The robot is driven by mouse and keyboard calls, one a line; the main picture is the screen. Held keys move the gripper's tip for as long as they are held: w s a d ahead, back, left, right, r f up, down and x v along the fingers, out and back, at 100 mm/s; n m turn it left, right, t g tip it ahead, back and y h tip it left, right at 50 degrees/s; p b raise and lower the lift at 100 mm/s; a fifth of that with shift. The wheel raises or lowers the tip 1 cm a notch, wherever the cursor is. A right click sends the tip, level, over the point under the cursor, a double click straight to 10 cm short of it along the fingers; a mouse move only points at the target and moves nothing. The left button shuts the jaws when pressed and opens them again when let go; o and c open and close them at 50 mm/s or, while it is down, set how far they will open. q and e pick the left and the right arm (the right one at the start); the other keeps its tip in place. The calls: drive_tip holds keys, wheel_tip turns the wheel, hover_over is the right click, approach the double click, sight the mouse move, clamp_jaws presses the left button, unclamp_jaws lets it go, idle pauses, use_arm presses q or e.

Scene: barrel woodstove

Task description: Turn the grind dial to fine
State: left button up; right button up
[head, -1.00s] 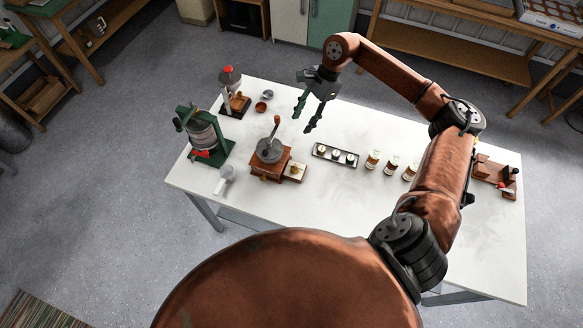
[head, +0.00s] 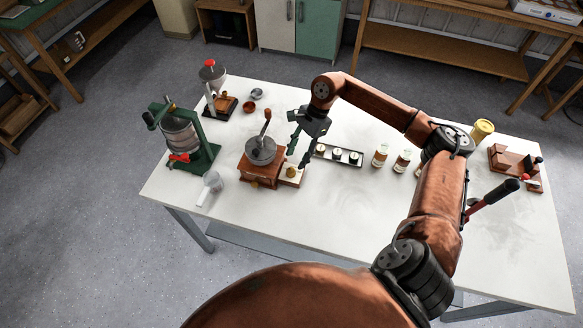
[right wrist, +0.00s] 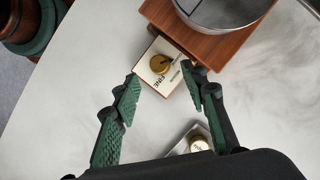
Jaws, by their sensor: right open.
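The hand grinder (head: 261,165) is a wooden box with a grey metal hopper and a crank; its box also shows in the right wrist view (right wrist: 212,42). A cream plate (head: 289,178) with lettering sits low at its right side. The brass grind dial (head: 291,171) is on this plate. In the right wrist view the dial (right wrist: 160,64) has a dark pointer mark, and "FINE" is printed on the plate. My right gripper (head: 297,155) is open and empty above the dial. Its fingers (right wrist: 160,74) appear on either side of the plate; contact is not visible. My left gripper is out of view.
A dark tray (head: 319,155) with several small white pieces lies right of the grinder, close to my right gripper. Several jars (head: 380,156) stand farther right.

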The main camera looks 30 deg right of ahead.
sight(291, 170)
drive_tip(key=x, duration=0.5)
drive_tip(key=shift+f, duration=0.1)
drive_tip(key=shift+s+f, duration=0.1)
drive_tip(key=shift+f, duration=0.15)
drive_tip(key=c, duration=0.8)
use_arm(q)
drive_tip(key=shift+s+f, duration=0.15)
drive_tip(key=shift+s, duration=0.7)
use_arm(e)
clamp_jaws()
